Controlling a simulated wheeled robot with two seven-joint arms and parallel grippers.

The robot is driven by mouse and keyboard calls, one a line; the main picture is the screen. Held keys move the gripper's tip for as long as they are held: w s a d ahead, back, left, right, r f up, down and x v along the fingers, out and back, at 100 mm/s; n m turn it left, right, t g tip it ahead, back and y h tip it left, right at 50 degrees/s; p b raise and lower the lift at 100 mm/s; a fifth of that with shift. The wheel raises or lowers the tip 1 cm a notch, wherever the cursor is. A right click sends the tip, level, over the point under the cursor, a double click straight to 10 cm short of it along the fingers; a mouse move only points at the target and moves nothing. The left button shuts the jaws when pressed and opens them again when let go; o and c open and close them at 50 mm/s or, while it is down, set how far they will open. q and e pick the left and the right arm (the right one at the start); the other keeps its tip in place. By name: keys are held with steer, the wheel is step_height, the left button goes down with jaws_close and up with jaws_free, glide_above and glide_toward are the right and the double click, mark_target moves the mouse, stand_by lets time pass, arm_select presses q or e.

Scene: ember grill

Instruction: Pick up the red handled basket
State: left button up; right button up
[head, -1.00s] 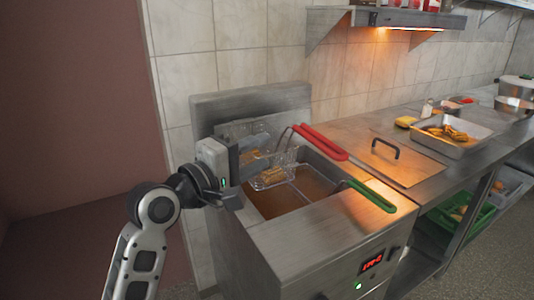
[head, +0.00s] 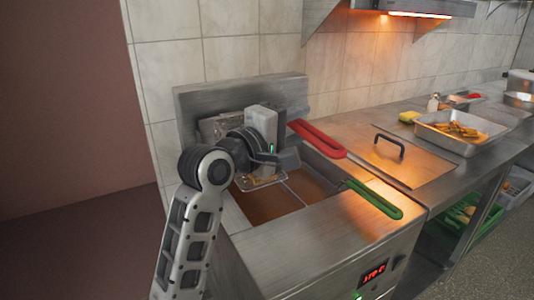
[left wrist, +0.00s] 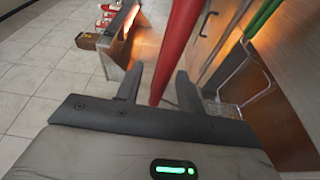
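The red handle (head: 320,140) of the wire basket rises at a slant over the back right edge of the fryer. Part of the wire basket (head: 262,181) shows below my left gripper, which hides the rest. My left gripper (head: 286,152) is beside the near end of the red handle. In the left wrist view, the gripper's two fingers (left wrist: 158,92) are apart. The red handle (left wrist: 178,55) runs into the gap between them, with space on both sides. I cannot tell how deep it lies between the fingers. My right gripper is not in view.
A green handle (head: 375,198) lies over the fryer's front right edge, close to the red one. The oil well (head: 270,205) is open below. A lid with a black handle (head: 390,146) and a tray of food (head: 462,142) are to the right.

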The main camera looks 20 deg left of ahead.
arm_select(q)
steer(key=shift+w+d+f, duration=0.1)
steer(key=shift+w+d, duration=0.05)
steer(key=shift+w, duration=0.45)
steer(key=shift+w+d, duration=0.1)
steer(key=shift+w, duration=0.15)
steer(key=shift+s, duration=0.25)
steer(key=shift+c, duration=0.6)
jaws_close()
steer(key=shift+r, duration=0.25)
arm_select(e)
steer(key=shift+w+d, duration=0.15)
